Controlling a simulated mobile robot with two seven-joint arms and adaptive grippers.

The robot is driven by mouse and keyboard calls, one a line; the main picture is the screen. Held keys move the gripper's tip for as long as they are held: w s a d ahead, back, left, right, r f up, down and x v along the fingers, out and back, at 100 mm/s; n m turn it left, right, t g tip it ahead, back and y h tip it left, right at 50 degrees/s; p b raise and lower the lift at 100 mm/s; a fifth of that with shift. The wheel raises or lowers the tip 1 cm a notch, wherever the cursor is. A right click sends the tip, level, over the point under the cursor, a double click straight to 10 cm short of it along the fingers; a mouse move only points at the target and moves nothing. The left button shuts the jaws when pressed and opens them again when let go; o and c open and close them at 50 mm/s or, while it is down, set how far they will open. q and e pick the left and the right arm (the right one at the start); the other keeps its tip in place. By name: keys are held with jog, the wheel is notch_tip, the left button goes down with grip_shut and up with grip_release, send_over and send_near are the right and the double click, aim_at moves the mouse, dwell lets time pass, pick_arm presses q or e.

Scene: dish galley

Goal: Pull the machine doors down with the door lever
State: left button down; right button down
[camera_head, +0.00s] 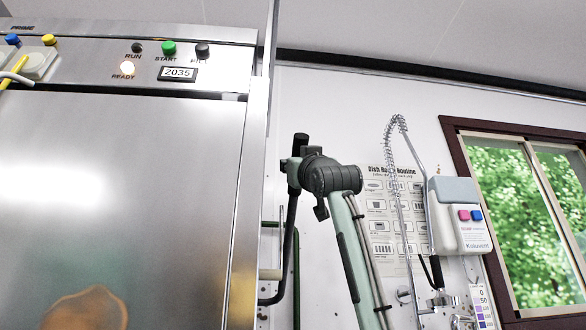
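The machine's large steel front panel (120,180) fills the left side. I cannot tell from this view whether it is the door or how low it sits. The door lever (289,245) is a dark bent bar at the machine's right side, curving at the bottom toward the machine and standing upright at the top. My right gripper (296,172), at the end of a pale green arm, is at the lever's upper part. It overlaps the lever in view; its fingers are too dark and foreshortened to show whether they are closed around it. My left gripper is not in view.
A control panel (110,63) with a lit READY lamp and a 2035 display tops the machine. Right of my arm are a wall poster (374,205), a coiled spray hose (393,150), a dispenser (458,217) and a window (520,220). Open air lies above the gripper.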

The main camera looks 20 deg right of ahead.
jog(key=c, duration=1.2)
grip_release()
jog(key=shift+s, duration=0.1)
jog(key=v, duration=1.1)
jog(key=shift+s+f, duration=0.3)
jog(key=shift+c, duration=0.5)
